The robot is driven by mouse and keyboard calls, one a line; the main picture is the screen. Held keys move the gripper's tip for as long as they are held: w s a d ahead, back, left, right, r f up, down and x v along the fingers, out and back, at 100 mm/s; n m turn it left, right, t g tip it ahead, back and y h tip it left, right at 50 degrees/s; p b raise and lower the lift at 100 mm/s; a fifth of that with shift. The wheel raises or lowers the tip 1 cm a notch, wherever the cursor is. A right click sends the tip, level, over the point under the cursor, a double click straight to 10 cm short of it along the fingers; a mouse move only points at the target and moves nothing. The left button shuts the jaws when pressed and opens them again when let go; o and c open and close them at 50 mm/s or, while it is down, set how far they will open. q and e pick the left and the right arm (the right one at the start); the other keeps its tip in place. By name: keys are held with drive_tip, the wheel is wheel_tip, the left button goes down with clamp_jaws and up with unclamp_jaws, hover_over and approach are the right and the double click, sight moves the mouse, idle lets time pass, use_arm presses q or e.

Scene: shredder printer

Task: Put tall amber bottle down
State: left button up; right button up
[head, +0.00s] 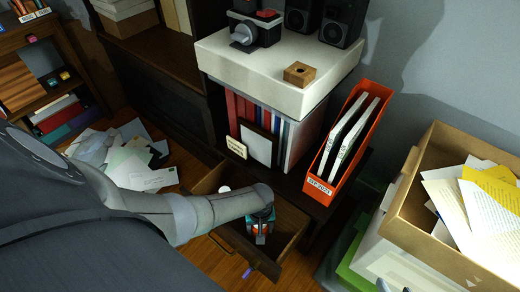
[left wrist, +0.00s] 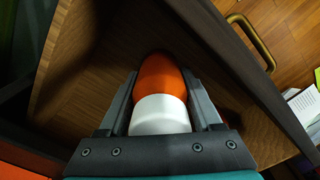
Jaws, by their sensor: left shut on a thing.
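The amber bottle (left wrist: 160,78) is orange with a white cap (left wrist: 160,115). It lies between the two fingers of my left gripper (left wrist: 162,100), which is shut on it, with the cap toward the gripper's palm. In the head view my left gripper (head: 261,226) is down at the open wooden drawer (head: 290,226), and the bottle is mostly hidden by my arm and hand. The left wrist view shows the drawer's wooden inside (left wrist: 75,75) around the bottle. I cannot tell whether the bottle touches the drawer bottom. My right gripper is not in view.
A small white round object (head: 224,189) shows in the drawer beside my arm. A cardboard box of papers (head: 420,200) is at right. Papers (head: 125,160) litter the floor.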

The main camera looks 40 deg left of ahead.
use_arm(q)
drive_tip(key=shift+f+b, duration=0.55)
drive_tip(key=shift+f, duration=0.15)
drive_tip(key=shift+f+b, duration=0.6)
drive_tip(key=shift+f, duration=0.1)
drive_tip(key=shift+w+f+b, duration=0.1)
drive_tip(key=shift+f+b, duration=0.6)
drive_tip(key=shift+f, duration=0.05)
drive_tip(key=shift+f+b, duration=0.35)
drive_tip(key=shift+f, duration=0.1)
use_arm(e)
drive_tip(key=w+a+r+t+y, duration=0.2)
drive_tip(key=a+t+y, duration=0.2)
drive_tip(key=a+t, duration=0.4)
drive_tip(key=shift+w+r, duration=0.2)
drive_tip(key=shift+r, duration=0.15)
use_arm(q)
drive_tip(key=shift+f, duration=0.2)
drive_tip(key=o, duration=1.5)
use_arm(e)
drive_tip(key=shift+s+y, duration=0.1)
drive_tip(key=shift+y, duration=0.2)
